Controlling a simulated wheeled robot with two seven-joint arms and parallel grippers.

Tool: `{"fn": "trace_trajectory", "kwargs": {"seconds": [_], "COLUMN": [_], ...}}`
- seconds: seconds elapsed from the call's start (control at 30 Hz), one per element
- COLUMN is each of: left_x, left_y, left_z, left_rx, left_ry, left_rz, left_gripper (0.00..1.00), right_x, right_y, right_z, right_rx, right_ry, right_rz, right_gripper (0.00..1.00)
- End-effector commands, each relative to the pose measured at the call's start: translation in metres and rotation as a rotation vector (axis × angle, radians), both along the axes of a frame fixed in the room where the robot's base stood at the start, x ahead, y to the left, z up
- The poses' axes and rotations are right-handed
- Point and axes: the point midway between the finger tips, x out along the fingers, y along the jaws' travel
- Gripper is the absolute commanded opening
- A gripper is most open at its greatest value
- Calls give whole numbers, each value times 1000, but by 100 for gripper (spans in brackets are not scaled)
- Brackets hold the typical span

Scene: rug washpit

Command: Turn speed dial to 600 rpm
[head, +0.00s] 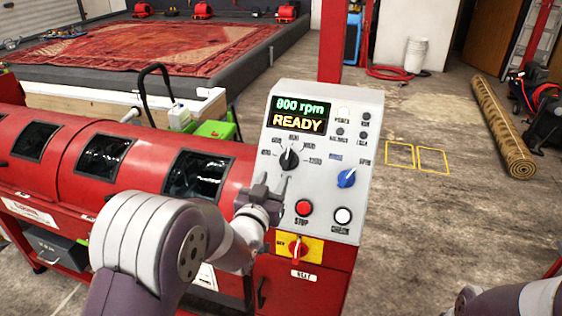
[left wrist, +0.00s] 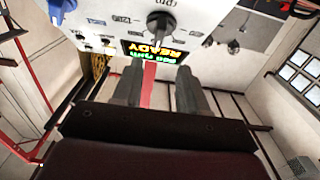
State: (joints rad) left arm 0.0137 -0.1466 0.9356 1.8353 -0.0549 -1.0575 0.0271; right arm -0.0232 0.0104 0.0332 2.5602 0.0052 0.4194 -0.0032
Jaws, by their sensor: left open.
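The speed dial (head: 289,160) is a black knob on the sloped grey control panel (head: 325,105). In the head view its pointer aims about straight up, near the 800 mark. The display (head: 299,115) above it reads 800 rpm and READY. My left gripper (head: 271,184) is in front of the panel, just below and left of the dial, with nothing between its fingers. In the left wrist view the open fingers (left wrist: 158,88) point toward the panel, and the dial (left wrist: 160,22) is beyond them, apart from them. My right gripper is not visible; only part of that arm shows at lower right.
A blue knob (head: 346,178), a red stop button (head: 303,207), a white button (head: 343,216) and a red switch on a yellow plate (head: 299,248) are close by on the machine. The red drum machine (head: 100,170) extends left. Open floor lies right of the panel.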

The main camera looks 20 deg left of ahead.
Motion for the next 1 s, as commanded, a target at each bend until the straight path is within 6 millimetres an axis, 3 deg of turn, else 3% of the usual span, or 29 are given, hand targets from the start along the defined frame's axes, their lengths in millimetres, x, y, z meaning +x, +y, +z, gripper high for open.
{"fn": "trace_trajectory", "kwargs": {"seconds": [0.1,0.3,0.5,0.77,0.83,0.9,1.0], "left_x": [33,73,88,89,89,89,89], "left_y": [-1,-3,-3,-3,-3,-3,-3], "left_z": [2,1,0,0,0,0,0], "left_rx": [0,0,0,0,0,0,0], "left_ry": [2,3,3,3,3,3,3], "left_rz": [0,0,0,0,0,0,0], "left_gripper": [43,43,43,43,26,4,0], "right_x": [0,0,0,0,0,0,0], "right_y": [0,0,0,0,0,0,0], "right_z": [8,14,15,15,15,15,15], "right_rx": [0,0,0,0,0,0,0], "right_ry": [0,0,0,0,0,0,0], "right_rz": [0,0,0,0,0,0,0], "right_gripper": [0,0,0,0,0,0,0]}}
